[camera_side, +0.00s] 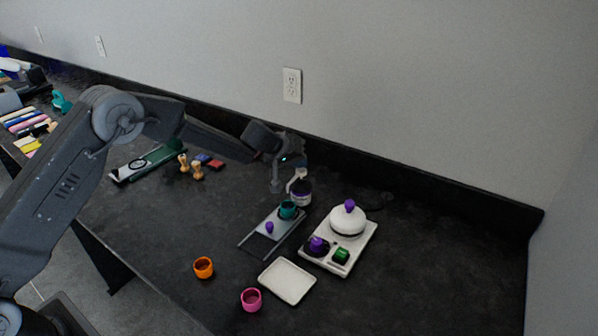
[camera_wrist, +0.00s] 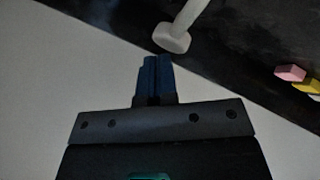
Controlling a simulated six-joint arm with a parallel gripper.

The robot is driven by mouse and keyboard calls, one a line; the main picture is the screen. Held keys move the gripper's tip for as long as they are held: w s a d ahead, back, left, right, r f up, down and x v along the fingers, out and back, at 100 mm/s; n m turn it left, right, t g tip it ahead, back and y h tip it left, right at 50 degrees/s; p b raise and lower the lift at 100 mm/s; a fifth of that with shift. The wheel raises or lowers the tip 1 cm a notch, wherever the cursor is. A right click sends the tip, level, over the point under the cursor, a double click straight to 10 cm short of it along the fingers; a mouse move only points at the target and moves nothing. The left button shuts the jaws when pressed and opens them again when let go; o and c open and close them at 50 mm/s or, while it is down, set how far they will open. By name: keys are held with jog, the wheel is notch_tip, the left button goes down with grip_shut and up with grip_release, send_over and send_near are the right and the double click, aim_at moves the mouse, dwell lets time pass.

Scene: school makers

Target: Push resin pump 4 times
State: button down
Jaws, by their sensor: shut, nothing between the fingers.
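The resin pump bottle (camera_side: 302,193) is dark with a pale label and a white pump head, and stands upright on the black counter near the wall. Its white pump part also shows in the wrist view (camera_wrist: 172,40), just beyond my fingertips. My gripper (camera_side: 276,188) points down beside the pump head, on its left in the side view. In the wrist view my blue fingers (camera_wrist: 153,62) are together with nothing between them. They appear apart from the pump, though the exact gap is hard to tell.
A tray (camera_side: 258,234) with a teal cup stands in front of the pump. A white device (camera_side: 366,240) with a domed lid is at the right. An empty white tray (camera_side: 286,281), an orange cup (camera_side: 203,268) and a pink cup (camera_side: 251,300) are nearer. The counter's right side is clear.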

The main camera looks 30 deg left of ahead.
jog(key=shift+f, duration=0.3)
jog(key=shift+r, duration=1.2)
jog(key=shift+r, duration=0.1)
jog(key=shift+r, duration=2.9)
jog(key=shift+f, duration=3)
jog(key=shift+f, duration=0.15)
